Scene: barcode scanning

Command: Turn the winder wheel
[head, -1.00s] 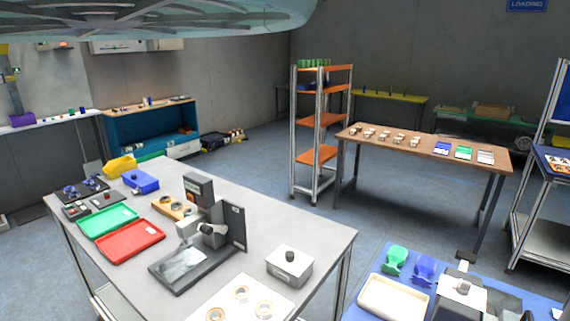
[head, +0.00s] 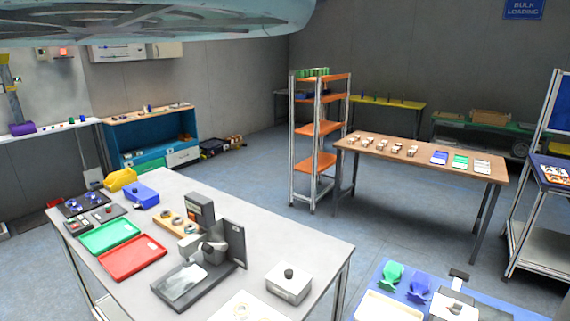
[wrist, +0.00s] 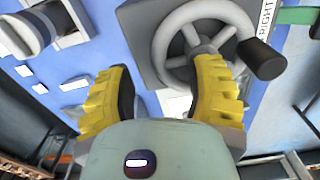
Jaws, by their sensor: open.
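The winder wheel (wrist: 162,42), a light grey spoked wheel, shows at the top of the wrist view. A dark cylindrical handle (wrist: 265,60) stands out from its right side. A dark grey block (wrist: 137,38) is behind the wheel. My gripper (wrist: 166,70) has its two yellow ribbed fingers spread with a gap between them. The right finger overlaps the lower part of the wheel in the picture; the left finger is to the lower left of the rim. I cannot tell whether either finger touches it. I cannot make out the wheel or my gripper in the head view.
A label reading "RIGHT" (wrist: 267,18) is beside the wheel, on a blue surface. A grey cylindrical part (wrist: 25,35) is at the upper left. In the head view, a grey workbench (head: 220,290) holds trays and devices; open floor (head: 255,180) lies behind it.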

